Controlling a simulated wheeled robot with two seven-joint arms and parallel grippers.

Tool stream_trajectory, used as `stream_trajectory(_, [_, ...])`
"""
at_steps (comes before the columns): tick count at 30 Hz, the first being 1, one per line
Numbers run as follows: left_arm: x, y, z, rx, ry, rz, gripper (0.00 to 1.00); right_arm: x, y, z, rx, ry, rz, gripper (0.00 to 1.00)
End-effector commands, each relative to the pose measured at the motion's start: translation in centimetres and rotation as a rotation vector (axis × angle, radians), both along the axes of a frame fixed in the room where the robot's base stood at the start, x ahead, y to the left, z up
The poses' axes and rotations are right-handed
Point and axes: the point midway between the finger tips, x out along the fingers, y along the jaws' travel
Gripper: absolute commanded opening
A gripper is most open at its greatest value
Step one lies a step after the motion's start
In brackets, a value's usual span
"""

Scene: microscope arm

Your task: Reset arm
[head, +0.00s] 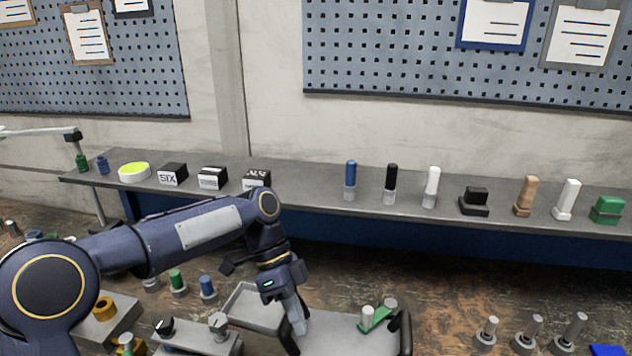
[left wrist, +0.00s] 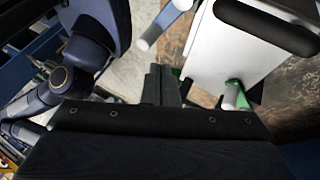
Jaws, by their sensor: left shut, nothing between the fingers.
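My left arm reaches in from the left in the head view, and its gripper (head: 299,325) points down at the left end of a grey tray (head: 340,336) with black handles. In the left wrist view the two dark fingers (left wrist: 162,80) lie together, shut with nothing between them. The same tray shows there as a pale board (left wrist: 225,45), beside and beyond the fingers. Whether the fingertips touch it I cannot tell. A jointed grey arm on a post (head: 40,133) stands at the far left of the head view. No microscope is clearly recognisable. My right gripper is not in view.
A green piece (head: 377,319) with pale pegs is on the tray. An open grey bin (head: 255,305) and a block with knobs (head: 195,338) are left of it. Several pegs stand at the lower right. A back shelf (head: 320,188) holds a row of small items.

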Motion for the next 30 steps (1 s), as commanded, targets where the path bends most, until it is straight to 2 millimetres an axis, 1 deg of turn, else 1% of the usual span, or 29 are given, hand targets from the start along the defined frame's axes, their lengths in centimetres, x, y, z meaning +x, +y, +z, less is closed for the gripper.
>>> stream_trajectory(1, [-0.6, 1.1, 0.7, 0.031, -0.022, 0.059, 0.00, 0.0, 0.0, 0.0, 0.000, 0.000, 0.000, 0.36])
stream_trajectory(3, [-1.7, 2.9, 1.6, 0.085, -0.052, 0.177, 0.00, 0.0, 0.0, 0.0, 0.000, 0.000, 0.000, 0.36])
stream_trajectory(5, [-3.0, 4.7, 2.2, 0.134, -0.077, 0.309, 0.00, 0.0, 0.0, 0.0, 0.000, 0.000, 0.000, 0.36])
stream_trajectory(6, [-3.9, 6.0, 2.5, 0.163, -0.093, 0.406, 0.00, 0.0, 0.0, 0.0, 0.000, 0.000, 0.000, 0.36])
stream_trajectory(8, [-5.4, 7.8, 2.8, 0.196, -0.115, 0.556, 0.00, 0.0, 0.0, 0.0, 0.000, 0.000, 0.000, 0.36])
stream_trajectory(9, [-6.5, 9.0, 3.0, 0.212, -0.126, 0.656, 0.00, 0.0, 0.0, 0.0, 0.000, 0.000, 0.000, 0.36])
stream_trajectory(11, [-8.1, 10.6, 3.0, 0.226, -0.139, 0.811, 0.00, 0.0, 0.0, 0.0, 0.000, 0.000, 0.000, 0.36])
stream_trajectory(12, [-9.3, 11.7, 2.9, 0.229, -0.145, 0.914, 0.00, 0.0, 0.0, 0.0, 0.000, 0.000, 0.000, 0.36])
stream_trajectory(14, [-11.1, 13.1, 2.6, 0.223, -0.148, 1.071, 0.00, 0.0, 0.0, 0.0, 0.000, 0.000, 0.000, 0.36])
stream_trajectory(15, [-12.2, 13.9, 2.2, 0.213, -0.146, 1.173, 0.00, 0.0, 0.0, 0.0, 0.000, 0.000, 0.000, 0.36])
stream_trajectory(18, [-14.9, 15.4, 1.1, 0.168, -0.131, 1.410, 0.00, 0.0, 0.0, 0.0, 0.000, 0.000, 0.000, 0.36])
stream_trajectory(21, [-16.9, 16.2, -0.1, 0.110, -0.105, 1.596, 0.00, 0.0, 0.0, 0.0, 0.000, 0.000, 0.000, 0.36])
stream_trajectory(25, [-18.4, 16.5, -1.3, 0.048, -0.071, 1.746, 0.00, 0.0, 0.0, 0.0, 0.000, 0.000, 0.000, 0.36])
stream_trajectory(30, [-18.9, 16.6, -1.9, 0.019, -0.051, 1.809, 0.00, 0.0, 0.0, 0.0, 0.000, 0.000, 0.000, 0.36])
